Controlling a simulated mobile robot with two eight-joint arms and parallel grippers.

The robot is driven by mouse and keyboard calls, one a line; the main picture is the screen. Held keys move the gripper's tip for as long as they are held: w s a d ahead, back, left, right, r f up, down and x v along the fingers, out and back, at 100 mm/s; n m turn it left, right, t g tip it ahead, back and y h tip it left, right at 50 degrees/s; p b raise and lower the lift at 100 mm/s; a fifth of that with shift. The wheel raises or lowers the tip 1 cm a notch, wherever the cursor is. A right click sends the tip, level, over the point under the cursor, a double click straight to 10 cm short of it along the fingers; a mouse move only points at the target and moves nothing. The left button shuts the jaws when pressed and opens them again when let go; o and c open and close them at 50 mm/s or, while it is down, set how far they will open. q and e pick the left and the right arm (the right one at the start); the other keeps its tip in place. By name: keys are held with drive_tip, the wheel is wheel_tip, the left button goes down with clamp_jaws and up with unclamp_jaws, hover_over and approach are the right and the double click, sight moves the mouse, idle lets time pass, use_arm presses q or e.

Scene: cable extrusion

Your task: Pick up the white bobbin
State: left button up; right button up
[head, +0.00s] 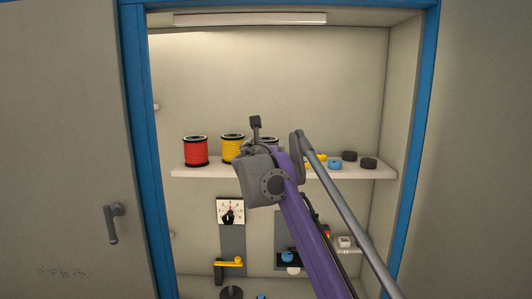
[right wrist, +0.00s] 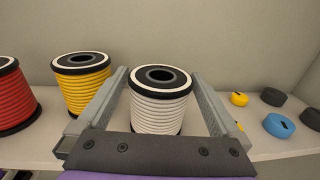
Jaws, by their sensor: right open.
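The white bobbin (right wrist: 158,108) stands upright on the shelf in the right wrist view, with black flanges and a dark centre hole. My right gripper (right wrist: 160,84) is open, with one finger on each side of the white bobbin. I cannot tell whether the fingers touch it. In the head view my right gripper (head: 263,135) is at the shelf, and its arm hides most of the white bobbin. My left gripper is not in view.
A yellow bobbin (right wrist: 82,85) stands close to the left finger, and a red bobbin (head: 195,151) stands further left. Small yellow, blue and dark caps lie to the right on the shelf (head: 210,173). A dial (head: 230,211) and a yellow-handled crank (head: 229,263) are below.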

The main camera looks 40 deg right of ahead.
drive_tip(key=shift+w+d, duration=0.1)
drive_tip(key=shift+d, duration=0.05)
drive_tip(key=shift+r, duration=0.1)
drive_tip(key=c, duration=1.2)
